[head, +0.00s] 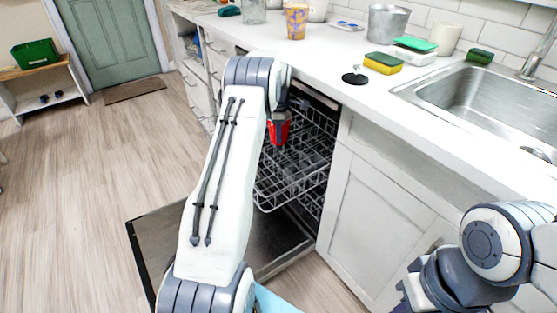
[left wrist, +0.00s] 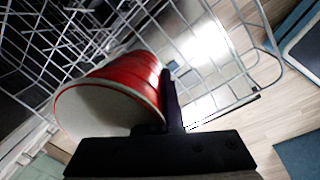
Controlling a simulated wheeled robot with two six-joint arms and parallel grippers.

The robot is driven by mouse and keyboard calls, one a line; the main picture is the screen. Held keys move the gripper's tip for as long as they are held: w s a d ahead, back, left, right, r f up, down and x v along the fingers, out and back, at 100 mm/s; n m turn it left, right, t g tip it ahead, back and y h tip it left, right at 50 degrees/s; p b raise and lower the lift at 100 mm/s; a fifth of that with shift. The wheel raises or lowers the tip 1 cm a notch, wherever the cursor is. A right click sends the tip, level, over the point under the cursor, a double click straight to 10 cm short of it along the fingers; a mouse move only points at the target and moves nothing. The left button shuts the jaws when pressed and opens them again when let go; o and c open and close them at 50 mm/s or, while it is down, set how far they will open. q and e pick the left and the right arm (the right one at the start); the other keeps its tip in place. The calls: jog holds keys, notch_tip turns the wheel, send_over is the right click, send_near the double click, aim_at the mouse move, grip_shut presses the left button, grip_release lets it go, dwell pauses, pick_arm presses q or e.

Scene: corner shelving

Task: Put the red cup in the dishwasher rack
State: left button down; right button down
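The red cup (head: 279,134) hangs at the end of my left arm, over the dishwasher rack (head: 291,172). In the left wrist view the cup (left wrist: 128,82) is tilted, with its pale open end toward the camera and wire rack around and behind it. My left gripper (left wrist: 170,100) appears shut on the cup's wall near the rim. One dark finger lies along the cup's right side; the other is mostly hidden by the cup. Whether the cup touches the wires I cannot tell. My right arm shows at the lower right, its gripper out of view.
The dishwasher door (head: 268,238) is folded down, with the wire rack pulled out. A cabinet (head: 375,215) stands just right of it. Above, the counter (head: 330,70) holds sponges (head: 383,63), a metal pot (head: 387,23) and a patterned cup (head: 297,20). Open floor lies left.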

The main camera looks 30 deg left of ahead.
pick_arm(q)
notch_tip(320, 180, down, 11)
jog(key=shift+r+b, duration=0.2)
jog(key=shift+b, duration=0.9)
jog(key=shift+f, duration=0.1)
jog(key=c, duration=1.1)
grip_release()
jog(key=r, duration=0.4)
jog(key=r+p, duration=0.1)
jog(key=r, duration=0.3)
jog(key=s+r+p, duration=0.1)
jog(key=r, duration=0.3)
jog(key=shift+d+r, duration=0.1)
jog(key=shift+d, duration=0.25)
